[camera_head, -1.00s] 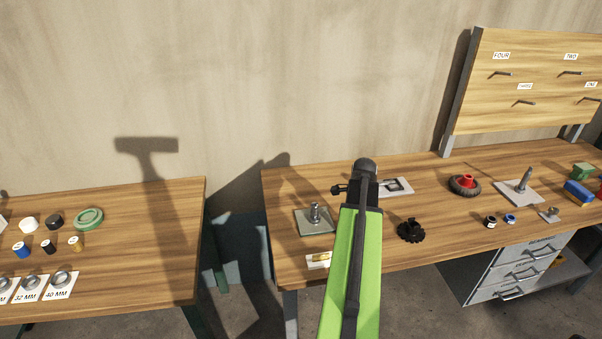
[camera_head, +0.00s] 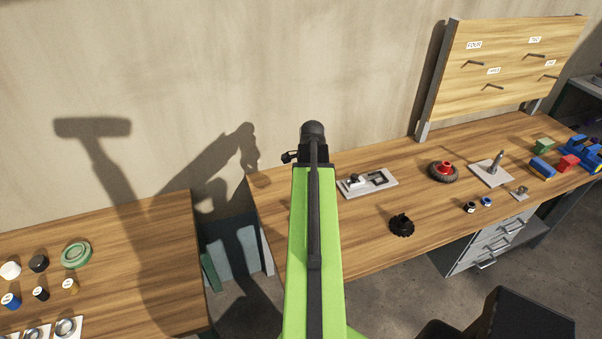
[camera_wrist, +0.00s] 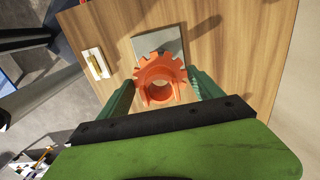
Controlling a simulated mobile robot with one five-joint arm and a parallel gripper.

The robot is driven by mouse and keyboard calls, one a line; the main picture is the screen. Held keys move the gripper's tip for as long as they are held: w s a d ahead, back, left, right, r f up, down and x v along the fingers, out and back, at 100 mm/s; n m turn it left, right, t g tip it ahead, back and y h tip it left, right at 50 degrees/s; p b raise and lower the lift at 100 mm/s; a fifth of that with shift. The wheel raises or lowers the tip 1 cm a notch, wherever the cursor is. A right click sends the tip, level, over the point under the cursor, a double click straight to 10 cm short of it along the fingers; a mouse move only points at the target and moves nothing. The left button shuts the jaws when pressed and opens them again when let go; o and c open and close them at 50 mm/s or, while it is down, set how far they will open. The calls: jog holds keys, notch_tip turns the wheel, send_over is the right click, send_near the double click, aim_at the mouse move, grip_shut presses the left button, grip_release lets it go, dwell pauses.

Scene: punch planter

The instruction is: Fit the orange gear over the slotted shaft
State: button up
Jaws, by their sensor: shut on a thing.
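The orange gear (camera_wrist: 160,68) is between the green fingers of my gripper (camera_wrist: 161,82) in the wrist view. My gripper is shut on it, and its central hole faces the camera. A grey square base plate (camera_wrist: 174,31) lies on the wooden bench beyond the gear. A small part of what may be the slotted shaft (camera_wrist: 168,44) shows just past the gear's teeth; the rest is hidden. I cannot tell whether the gear's hole is in line with it. In the head view my green arm covers the gear, the plate and the shaft.
A white plate with a brass-coloured piece (camera_wrist: 96,63) lies left of the base plate. On the bench (camera_head: 350,255) are a black gear (camera_head: 401,226), a white fixture plate (camera_head: 350,190), a black-and-red wheel (camera_head: 444,171) and a plate with a peg (camera_head: 491,171). A pegboard (camera_head: 510,65) stands behind.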

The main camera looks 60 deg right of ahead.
notch_tip(320, 180, down, 7)
jog(key=b, duration=0.6)
jog(key=shift+s+r+b, duration=0.15)
jog(key=shift+r+b, duration=0.05)
jog(key=shift+b, duration=0.2)
jog(key=shift+f+b, duration=3.25)
jog(key=o, duration=1.6)
jog(key=shift+r, duration=0.1)
notch_tip(320, 180, up, 17)
jog(key=p, duration=1.7)
jog(key=shift+r, duration=0.15)
